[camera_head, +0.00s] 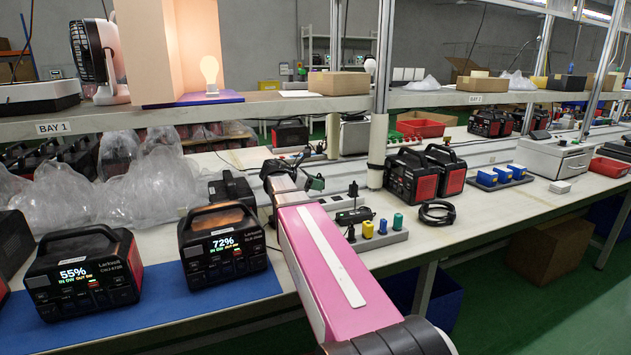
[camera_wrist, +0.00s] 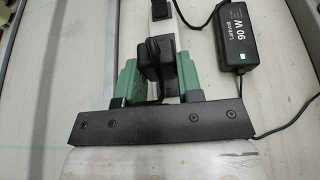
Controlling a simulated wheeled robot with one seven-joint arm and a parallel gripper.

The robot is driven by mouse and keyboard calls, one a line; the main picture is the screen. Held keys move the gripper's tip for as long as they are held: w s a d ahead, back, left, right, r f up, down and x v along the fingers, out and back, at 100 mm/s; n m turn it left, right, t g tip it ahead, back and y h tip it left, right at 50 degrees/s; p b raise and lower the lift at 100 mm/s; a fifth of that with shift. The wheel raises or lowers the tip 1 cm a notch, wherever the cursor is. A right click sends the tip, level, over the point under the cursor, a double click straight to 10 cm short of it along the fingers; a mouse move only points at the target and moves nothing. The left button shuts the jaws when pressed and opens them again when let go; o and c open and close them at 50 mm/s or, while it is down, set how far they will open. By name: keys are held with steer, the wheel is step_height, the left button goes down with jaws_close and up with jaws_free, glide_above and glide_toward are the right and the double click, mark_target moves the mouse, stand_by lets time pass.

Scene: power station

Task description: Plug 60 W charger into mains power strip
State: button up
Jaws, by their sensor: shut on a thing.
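My gripper (camera_wrist: 157,80), with green fingers, is shut on a black plug (camera_wrist: 154,58) in the wrist view. It also shows in the head view (camera_head: 314,183), above the bench beyond my pink arm. A black charger brick (camera_wrist: 240,38) with a white-lettered label lies right of the gripper; its wattage is hard to read upside down. The brick also shows in the head view (camera_head: 354,216). A pale power strip (camera_head: 334,201) lies below and right of the gripper. In the wrist view, the gripper hides much of a pale strip, so I cannot tell whether the plug touches it.
A grey block (camera_head: 385,241) with yellow, blue and green plugs stands near the bench edge. A coiled black cable (camera_head: 437,212) lies right of it. Power stations (camera_head: 228,243) stand on a blue mat at left. A shelf post (camera_head: 378,150) rises behind the strip.

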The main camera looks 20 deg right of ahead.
steer(key=shift+f, duration=1.95)
